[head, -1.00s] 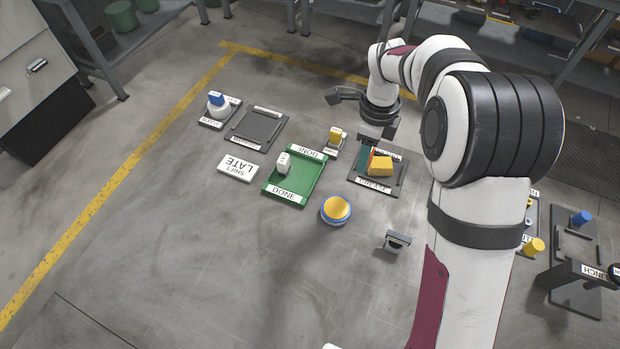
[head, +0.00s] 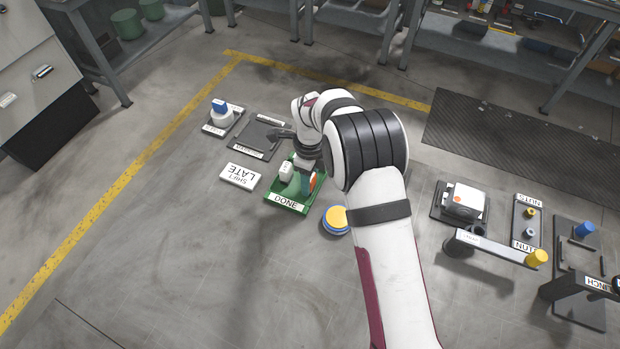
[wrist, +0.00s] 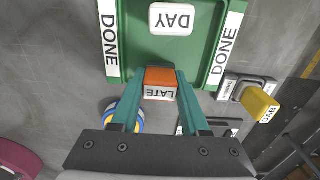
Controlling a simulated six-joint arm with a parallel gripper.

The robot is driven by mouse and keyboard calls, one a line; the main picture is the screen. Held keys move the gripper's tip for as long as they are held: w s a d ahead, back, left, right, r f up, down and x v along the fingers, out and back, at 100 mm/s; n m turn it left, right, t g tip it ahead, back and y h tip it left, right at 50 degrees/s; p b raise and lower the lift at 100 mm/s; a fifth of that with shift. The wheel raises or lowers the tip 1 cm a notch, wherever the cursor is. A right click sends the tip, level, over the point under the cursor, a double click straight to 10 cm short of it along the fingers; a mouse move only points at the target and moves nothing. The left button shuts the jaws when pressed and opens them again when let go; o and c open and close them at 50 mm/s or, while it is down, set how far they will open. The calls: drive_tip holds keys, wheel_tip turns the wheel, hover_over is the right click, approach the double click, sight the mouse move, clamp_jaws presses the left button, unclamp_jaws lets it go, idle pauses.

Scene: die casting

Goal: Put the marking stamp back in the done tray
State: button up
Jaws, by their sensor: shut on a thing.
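My gripper (wrist: 160,88) is shut on an orange block with a white face reading LATE, which I take to be the marking stamp (wrist: 160,76). Its two teal fingers press on the block's sides. The green done tray (wrist: 116,73) has DONE labels along two opposite edges. A white block marked DAY (wrist: 171,18) stands in it. The stamp shows at the tray's near edge in the wrist view. In the head view, my gripper (head: 308,184) is over the right part of the done tray (head: 284,206). I cannot tell whether the stamp touches the tray.
A white card reading SHIFT LATE (head: 240,175) lies left of the tray. A blue and yellow round thing (head: 335,220) sits close on the right. A yellow block on a DAB holder (wrist: 262,104) stands beside the tray. A dark tray (head: 258,138) lies behind.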

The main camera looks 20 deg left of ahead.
drive_tip(key=shift+f, duration=0.1)
drive_tip(key=o, duration=1.1)
drive_tip(key=shift+c, duration=0.2)
